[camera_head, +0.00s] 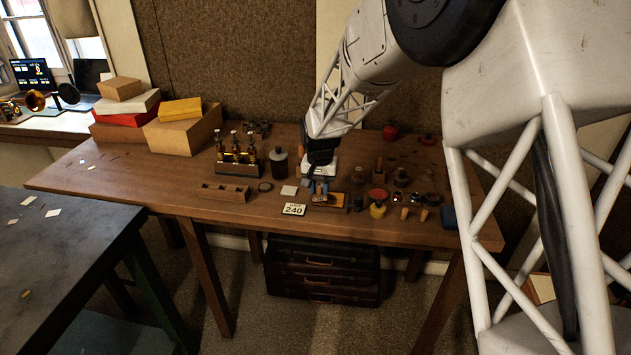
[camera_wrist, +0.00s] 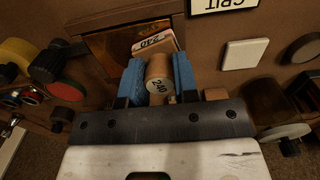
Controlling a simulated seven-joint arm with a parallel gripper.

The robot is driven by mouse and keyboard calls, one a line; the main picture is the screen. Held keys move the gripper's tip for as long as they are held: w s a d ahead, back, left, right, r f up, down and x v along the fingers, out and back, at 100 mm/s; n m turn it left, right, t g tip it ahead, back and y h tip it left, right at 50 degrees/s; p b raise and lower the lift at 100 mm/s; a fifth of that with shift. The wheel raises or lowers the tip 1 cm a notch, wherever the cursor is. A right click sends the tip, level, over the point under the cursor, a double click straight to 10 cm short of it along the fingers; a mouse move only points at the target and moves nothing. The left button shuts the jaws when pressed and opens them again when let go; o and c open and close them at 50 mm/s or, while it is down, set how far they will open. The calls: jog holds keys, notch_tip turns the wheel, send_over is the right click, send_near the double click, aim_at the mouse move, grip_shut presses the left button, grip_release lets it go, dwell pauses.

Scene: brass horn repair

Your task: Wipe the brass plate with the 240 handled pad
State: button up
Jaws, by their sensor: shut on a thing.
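The 240 handled pad shows in the wrist view, with a round wooden handle (camera_wrist: 158,70) and a flat base (camera_wrist: 154,43), both marked 240. My gripper (camera_wrist: 158,80) has blue fingers shut on the handle, one on each side. In the head view my gripper (camera_head: 318,186) is low over the front of the bench. The brass plate (camera_wrist: 113,47) is a brownish metal sheet in a wooden surround, partly under the pad. It also shows in the head view (camera_head: 336,200). Whether the pad touches the plate I cannot tell.
A 240 grit card (camera_head: 293,210) and a white square (camera_head: 289,190) lie to the left. A wooden block with holes (camera_head: 225,192) stands farther left. A yellow-topped item (camera_head: 377,210), small corks and jars crowd the right. The bench's left end is clearer.

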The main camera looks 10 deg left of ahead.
aim_at(340, 200)
jog(key=shift+d, duration=0.8)
jog(key=shift+d+f, duration=0.15)
jog(key=shift+d, duration=1.3)
jog(key=shift+s+d, duration=0.1)
jog(key=shift+d, duration=0.7)
jog(key=shift+a+r, duration=0.3)
jog(key=shift+a, duration=0.4)
jog(key=shift+a+f, duration=0.15)
jog(key=shift+a, duration=0.4)
jog(key=shift+a+f, duration=0.15)
jog(key=shift+a, duration=2.25)
jog(key=shift+d, duration=3.65)
jog(key=shift+a, duration=3.7)
jog(key=shift+r, duration=4.15)
